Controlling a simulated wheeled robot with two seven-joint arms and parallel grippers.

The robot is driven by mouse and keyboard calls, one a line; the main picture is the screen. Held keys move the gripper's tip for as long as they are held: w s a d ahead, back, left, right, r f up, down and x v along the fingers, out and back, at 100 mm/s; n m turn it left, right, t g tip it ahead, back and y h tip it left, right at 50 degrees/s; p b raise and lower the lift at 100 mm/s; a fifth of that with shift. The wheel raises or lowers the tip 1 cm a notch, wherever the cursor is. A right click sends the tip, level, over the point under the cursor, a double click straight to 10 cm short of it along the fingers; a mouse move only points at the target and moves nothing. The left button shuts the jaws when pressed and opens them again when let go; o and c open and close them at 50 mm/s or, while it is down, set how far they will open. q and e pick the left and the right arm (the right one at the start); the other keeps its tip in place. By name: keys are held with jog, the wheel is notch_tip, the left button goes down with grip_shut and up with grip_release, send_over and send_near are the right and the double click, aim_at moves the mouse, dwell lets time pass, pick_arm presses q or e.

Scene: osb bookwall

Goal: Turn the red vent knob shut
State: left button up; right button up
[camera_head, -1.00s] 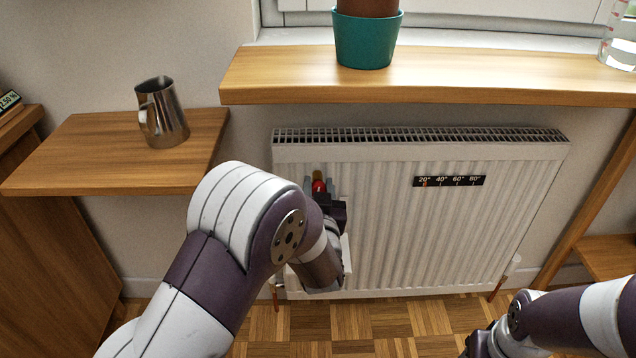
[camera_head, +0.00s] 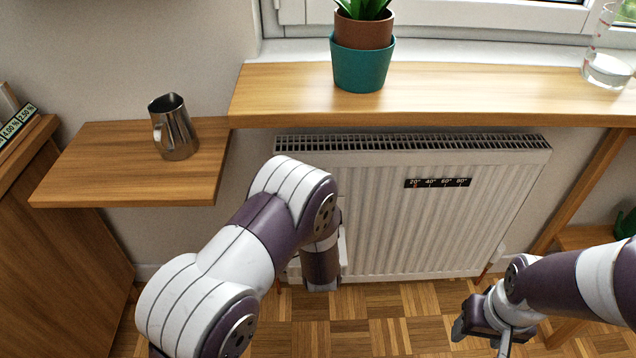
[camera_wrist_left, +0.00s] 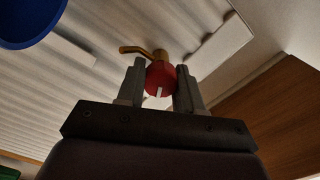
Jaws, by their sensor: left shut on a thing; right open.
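The red vent knob (camera_wrist_left: 160,79) shows in the left wrist view, with a white mark on it and a brass-coloured stem behind it. My left gripper (camera_wrist_left: 160,86) has one finger on each side of the knob and is shut on it. In the head view the knob and left fingers are hidden behind my left arm, at the left end of the white radiator (camera_head: 420,225). My right gripper (camera_head: 483,338) is open and empty, low at the right above the floor.
A wooden shelf (camera_head: 480,95) above the radiator holds a potted plant (camera_head: 362,62) and a glass beaker (camera_head: 607,68). A metal jug (camera_head: 174,128) stands on the left shelf (camera_head: 90,165). A blue round object (camera_wrist_left: 28,22) shows in the wrist view. The parquet floor below is clear.

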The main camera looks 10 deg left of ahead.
pick_arm(q)
jog(key=m+p, duration=0.2)
jog(key=m, duration=0.1)
jog(key=shift+r, duration=0.15)
jog(key=shift+m+p, duration=0.9)
jog(key=shift+m, duration=0.3)
jog(key=shift+f, duration=0.2)
jog(key=o, duration=1)
